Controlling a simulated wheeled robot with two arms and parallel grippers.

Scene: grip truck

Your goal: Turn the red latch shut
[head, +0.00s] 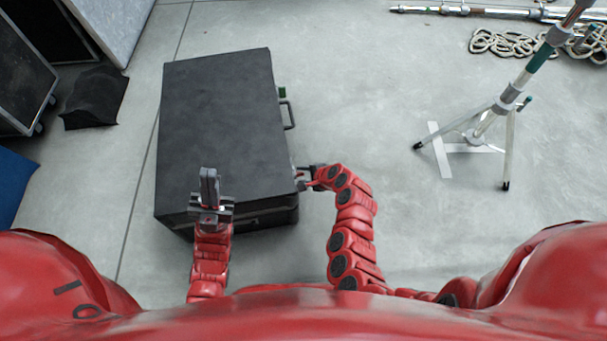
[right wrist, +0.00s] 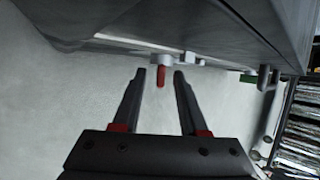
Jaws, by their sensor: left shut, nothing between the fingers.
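The red latch (right wrist: 160,77) is a small red tab below a grey metal fitting on the side of the black case (head: 215,120). It hangs downward in the right wrist view. My right gripper (head: 303,178) is at the right side of the case, near its front corner. In the right wrist view its two fingers are apart, with the latch showing between the fingertips; contact with either finger cannot be made out. My left gripper (head: 209,187) is shut and empty over the front edge of the case. In the head view the latch is not clear.
A handle (head: 290,113) and a green fitting (head: 282,92) are further back on the case's right side. A tripod stand (head: 484,125) is on the floor at the right. Coiled rope (head: 500,43) lies behind it. The floor between case and tripod is clear.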

